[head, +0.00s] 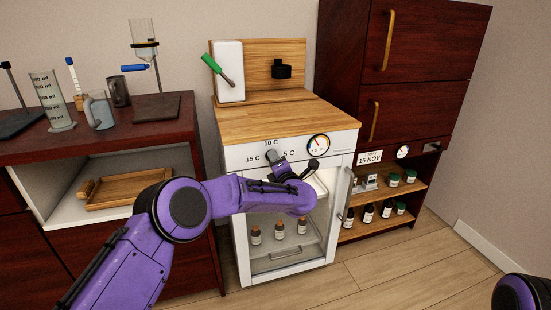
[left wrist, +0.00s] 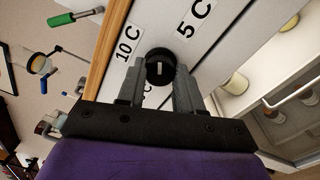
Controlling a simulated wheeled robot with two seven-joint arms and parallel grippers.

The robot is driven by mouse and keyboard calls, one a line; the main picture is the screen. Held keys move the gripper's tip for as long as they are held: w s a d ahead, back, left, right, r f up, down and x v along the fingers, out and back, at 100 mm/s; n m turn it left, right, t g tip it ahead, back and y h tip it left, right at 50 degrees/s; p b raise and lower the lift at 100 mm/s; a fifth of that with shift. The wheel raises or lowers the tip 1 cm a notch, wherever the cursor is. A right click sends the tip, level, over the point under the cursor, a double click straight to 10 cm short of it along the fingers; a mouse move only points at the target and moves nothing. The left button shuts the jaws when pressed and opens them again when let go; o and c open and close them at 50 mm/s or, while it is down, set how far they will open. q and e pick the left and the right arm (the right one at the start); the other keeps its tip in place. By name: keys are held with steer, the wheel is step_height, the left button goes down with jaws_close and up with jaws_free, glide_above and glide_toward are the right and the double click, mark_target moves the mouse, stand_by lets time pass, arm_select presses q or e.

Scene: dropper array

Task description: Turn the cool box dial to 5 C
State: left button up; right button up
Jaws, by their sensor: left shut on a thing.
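The cool box (head: 243,165) is a white cabinet with a wooden top and a glass front. Its black round dial (left wrist: 159,67) has a short white mark, which stands nearly upright in the left wrist view. The 10 C label (left wrist: 127,43) and 5 C label (left wrist: 193,19) lie beyond the dial there; the 15 C label (head: 252,159) shows in the head view. My left gripper (head: 274,157) is at the front panel, its fingers (left wrist: 160,84) shut on the dial's sides. In the head view the gripper largely hides the dial. My right gripper is out of view.
A round gauge (head: 318,145) sits right of the dial. Small bottles (head: 279,229) stand behind the glass. A dark shelf with bottles (head: 369,213) and a 15 NOV card (head: 370,158) is at right. A dark bench (head: 150,112) with glassware stands at left.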

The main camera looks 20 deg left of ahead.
arm_select(q)
steer(key=shift+m+p, duration=0.75)
steer(key=shift+m, duration=1.15)
steer(key=shift+f, duration=0.1)
steer(key=o, duration=1)
steer(key=shift+o, duration=0.2)
steer(key=v, duration=1)
steer(key=shift+s, duration=0.25)
